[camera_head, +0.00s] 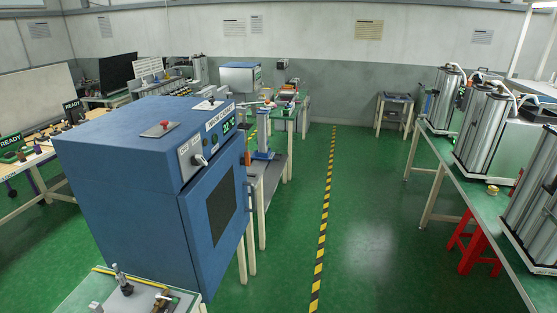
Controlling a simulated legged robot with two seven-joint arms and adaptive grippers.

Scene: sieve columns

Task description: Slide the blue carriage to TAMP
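Neither of my grippers is in view. I cannot make out a TAMP label anywhere. A small blue upright part on a blue base (262,154) stands on a bench just beyond the large blue cabinet. I cannot tell whether it is the blue carriage. The cabinet hides part of that bench.
The large blue cabinet (130,190) with a windowed door fills the left foreground. A green-topped bench (75,301) is at the bottom left. Tall metal columns (490,120) stand on the right bench, with a red stool (475,245) below. Green floor with a striped line (323,220) is clear between.

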